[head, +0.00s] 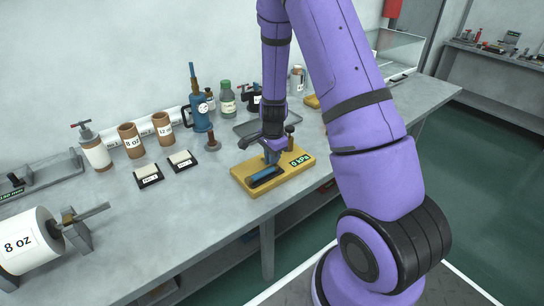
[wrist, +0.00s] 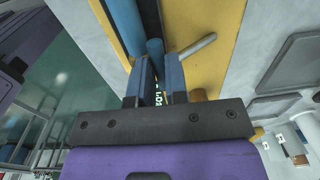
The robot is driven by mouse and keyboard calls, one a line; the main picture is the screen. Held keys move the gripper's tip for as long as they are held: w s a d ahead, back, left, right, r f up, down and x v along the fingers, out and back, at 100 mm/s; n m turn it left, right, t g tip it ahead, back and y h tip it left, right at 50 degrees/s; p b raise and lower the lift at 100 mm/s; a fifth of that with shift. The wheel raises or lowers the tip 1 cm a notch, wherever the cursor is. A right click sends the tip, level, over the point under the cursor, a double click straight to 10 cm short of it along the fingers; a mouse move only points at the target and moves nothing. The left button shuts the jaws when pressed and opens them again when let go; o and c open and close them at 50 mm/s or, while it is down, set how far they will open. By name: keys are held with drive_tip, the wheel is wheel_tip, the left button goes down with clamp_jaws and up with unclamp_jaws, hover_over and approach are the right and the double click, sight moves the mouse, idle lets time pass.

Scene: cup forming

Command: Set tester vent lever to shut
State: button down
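The tester is a yellow base (head: 240,178) on the bench, with a dark blue part (head: 266,177) on it and a green display (head: 299,161) reading 0 kPa. In the wrist view, the yellow base (wrist: 221,55) fills the top, with a blue cylinder (wrist: 154,47) on it. A grey lever (wrist: 198,45) slants up and right, just right of my fingertips. My gripper (head: 271,155) points down over the tester. In the wrist view, my gripper (wrist: 158,62) has its fingers a narrow gap apart, the display showing between them. Whether they touch the cylinder or lever I cannot tell.
A grey tray (head: 252,126), a blue pump-like tool (head: 200,112), brown cups (head: 131,140) and black-based blocks (head: 181,160) are nearby. The bench front left of the tester is clear.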

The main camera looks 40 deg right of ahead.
drive_tip(key=shift+w, duration=0.15)
drive_tip(key=shift+w+a+r+g, duration=0.1)
drive_tip(key=shift+w+r+g, duration=0.3)
drive_tip(key=shift+g, duration=0.3)
drive_tip(key=shift+w+r+g, duration=0.25)
drive_tip(key=shift+w+g, duration=0.1)
drive_tip(key=shift+g, duration=0.35)
drive_tip(key=w+g, duration=0.1)
drive_tip(key=g, duration=0.1)
drive_tip(key=shift+w+r+g, duration=0.3)
drive_tip(key=shift+w+r, duration=0.1)
drive_tip(key=w+g, duration=0.2)
drive_tip(key=g, duration=0.1)
drive_tip(key=w+g, duration=0.1)
drive_tip(key=g, duration=0.1)
drive_tip(key=shift+w+r, duration=0.3)
drive_tip(key=shift+w, duration=0.05)
drive_tip(key=shift+w+a, duration=0.1)
drive_tip(key=shift+w, duration=0.25)
drive_tip(key=shift+f, duration=0.1)
drive_tip(key=c, duration=1.1)
unclamp_jaws()
drive_tip(key=shift+w, duration=0.2)
